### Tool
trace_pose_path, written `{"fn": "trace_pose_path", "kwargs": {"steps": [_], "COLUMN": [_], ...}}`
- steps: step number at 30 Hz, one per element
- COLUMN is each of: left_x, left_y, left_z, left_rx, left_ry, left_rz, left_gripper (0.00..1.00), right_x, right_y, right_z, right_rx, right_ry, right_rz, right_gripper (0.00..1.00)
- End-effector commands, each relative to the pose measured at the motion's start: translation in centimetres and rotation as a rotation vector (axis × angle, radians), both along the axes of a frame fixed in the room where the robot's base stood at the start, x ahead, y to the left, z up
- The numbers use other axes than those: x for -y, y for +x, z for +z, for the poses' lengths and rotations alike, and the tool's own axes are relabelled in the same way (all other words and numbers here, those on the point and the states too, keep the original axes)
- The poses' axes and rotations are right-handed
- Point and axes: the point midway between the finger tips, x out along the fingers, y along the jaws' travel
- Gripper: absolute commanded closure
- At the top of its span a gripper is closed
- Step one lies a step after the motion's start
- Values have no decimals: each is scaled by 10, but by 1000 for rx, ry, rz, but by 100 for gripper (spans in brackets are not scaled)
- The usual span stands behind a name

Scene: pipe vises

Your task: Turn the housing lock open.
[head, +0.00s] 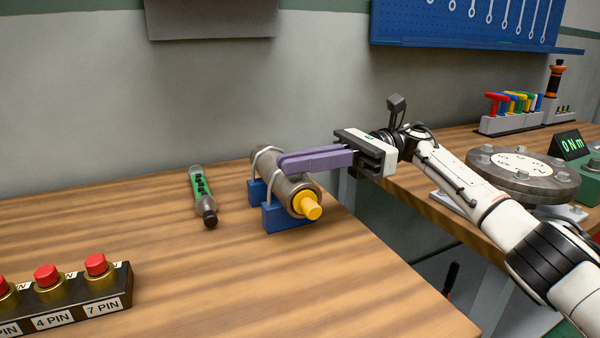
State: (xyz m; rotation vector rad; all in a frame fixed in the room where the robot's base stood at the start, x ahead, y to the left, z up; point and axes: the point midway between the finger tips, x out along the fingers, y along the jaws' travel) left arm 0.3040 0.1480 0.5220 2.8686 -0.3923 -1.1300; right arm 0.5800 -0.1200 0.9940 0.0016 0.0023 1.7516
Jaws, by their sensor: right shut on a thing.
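A brown-grey cylindrical housing (272,170) lies in a blue cradle (274,220) on the wooden table, held by pale bands. A yellow plug (309,206) sticks out of its near end. My right gripper (284,163) reaches in from the right with long purple fingers. The fingers are shut at the right upper side of the housing, with their tips on it. They cover part of the housing, and I cannot make out a separate lock part there. My left gripper is not in view.
A clear tube with a green label and dark cap (202,196) lies left of the cradle. A block with red buttons (70,292) is at front left. A gap separates this table from the right one, with a round flanged plate (480,178) and coloured-handled tools (510,110).

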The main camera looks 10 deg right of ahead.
Motion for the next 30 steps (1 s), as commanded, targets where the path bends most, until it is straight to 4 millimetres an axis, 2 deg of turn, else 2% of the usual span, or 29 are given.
{"fn": "trace_pose_path", "kwargs": {"steps": [18,19,22,30], "left_x": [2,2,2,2], "left_y": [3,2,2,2], "left_z": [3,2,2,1], "left_rx": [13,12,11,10], "left_ry": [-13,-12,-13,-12], "left_rz": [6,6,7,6], "left_gripper": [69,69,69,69], "right_x": [-2,-2,-2,0], "right_y": [-1,-1,-1,0], "right_z": [2,3,2,1], "right_rx": [3,3,3,2], "right_ry": [5,5,5,2], "right_rz": [32,32,31,28], "right_gripper": [100,89,73,73]}}
